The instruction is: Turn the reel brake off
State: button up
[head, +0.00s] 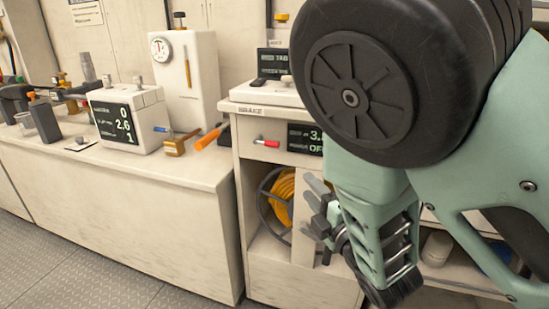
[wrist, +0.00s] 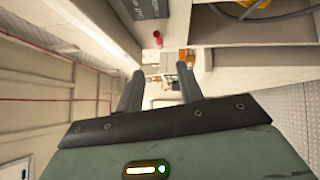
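The reel brake lever with a red handle (head: 266,142) is on the front panel of the right-hand cabinet, under a "BRAKE" label (head: 250,111). Its red end also shows in the wrist view (wrist: 157,38), beyond my fingers. Beside it a dark display (head: 305,139) reads "3." and "OF", its right part hidden by my arm. The reel with yellow hose (head: 282,196) sits in the opening below, partly covered. My gripper (head: 318,207) is in front of that opening, below and right of the lever, apart from it. In the wrist view its two fingers (wrist: 160,92) are apart, with nothing between them.
A long counter at left holds a white box with a display (head: 124,118), a gauge unit (head: 187,75), an orange-handled tool (head: 210,138) and several small items. Another display unit (head: 270,90) stands on the cabinet top. Free metal floor (head: 75,265) lies at lower left.

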aim_at(274, 146)
jog(key=x, duration=1.7)
jog(key=shift+w+a+r, duration=0.1)
jog(key=shift+a+r, duration=0.05)
jog(key=shift+r, duration=0.15)
grip_shut()
